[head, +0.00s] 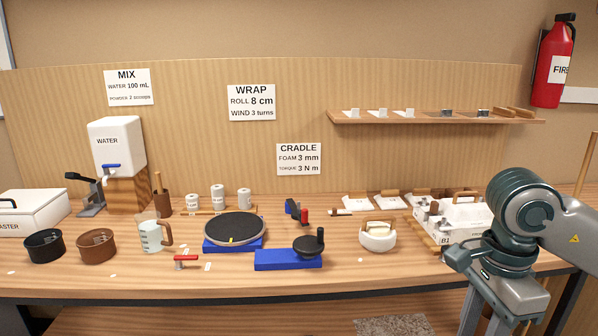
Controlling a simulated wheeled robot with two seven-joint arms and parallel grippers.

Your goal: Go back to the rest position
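My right arm (524,200) comes in from the right edge and bends downward in front of the table's right end. My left arm and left gripper do not show. The arm hides part of the white crate marked B1 (462,238) and the table's right front corner.
The wooden table (330,277) holds a black turntable (235,227), a blue-based device (288,259), a white bowl (378,238), a measuring jug (152,237) and two round pots (97,246). A shelf (430,118) hangs behind. The front strip is mostly clear.

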